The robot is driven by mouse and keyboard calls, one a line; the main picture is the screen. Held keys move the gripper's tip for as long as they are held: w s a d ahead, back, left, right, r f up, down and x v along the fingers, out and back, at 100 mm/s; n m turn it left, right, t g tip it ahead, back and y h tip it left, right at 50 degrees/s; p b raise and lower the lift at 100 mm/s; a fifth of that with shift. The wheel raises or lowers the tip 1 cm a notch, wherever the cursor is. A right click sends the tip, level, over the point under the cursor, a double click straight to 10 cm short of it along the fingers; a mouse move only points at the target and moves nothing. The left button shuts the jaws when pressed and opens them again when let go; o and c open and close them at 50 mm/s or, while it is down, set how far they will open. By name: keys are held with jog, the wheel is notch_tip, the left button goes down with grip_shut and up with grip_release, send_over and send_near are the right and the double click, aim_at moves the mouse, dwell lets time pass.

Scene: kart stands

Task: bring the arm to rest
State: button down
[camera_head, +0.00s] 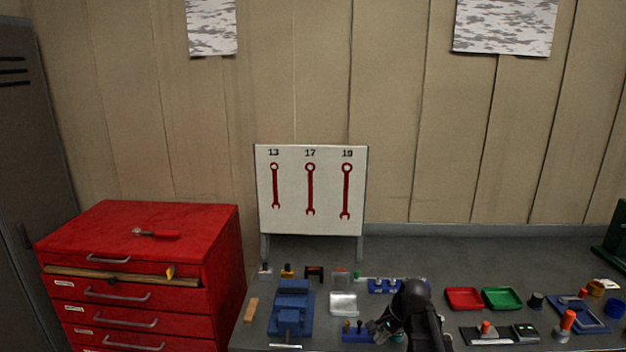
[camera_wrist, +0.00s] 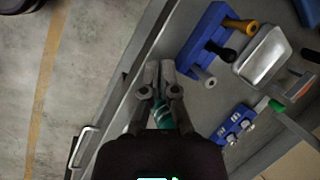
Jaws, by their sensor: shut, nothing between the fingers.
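My gripper (camera_head: 380,328) is near the front edge of the grey workbench (camera_head: 408,258), with my dark arm partly covering it in the head view. In the wrist view, my gripper (camera_wrist: 160,68) has its two fingers together with nothing held, above the bench's front edge. A blue holder (camera_wrist: 208,42) with a yellow and a black handle is just beyond the fingertips to the right, apart from them as far as I can tell. A small teal striped patch shows between the finger links; I cannot tell what it belongs to.
A silver tray (camera_head: 343,303), a blue vise (camera_head: 292,305), a red tray (camera_head: 463,298) and a green tray (camera_head: 502,298) stand on the bench. A wrench board (camera_head: 292,218) stands behind. Bare floor (camera_wrist: 60,80) lies before the bench.

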jog(key=s+a+f+n+g+h, duration=0.1)
jog(key=s+n+h, duration=0.3)
jog(key=s+n, duration=0.7)
jog(key=shift+s+a+f+g, duration=0.2)
jog(key=shift+s+g, duration=0.1)
jog(key=shift+s, duration=0.2)
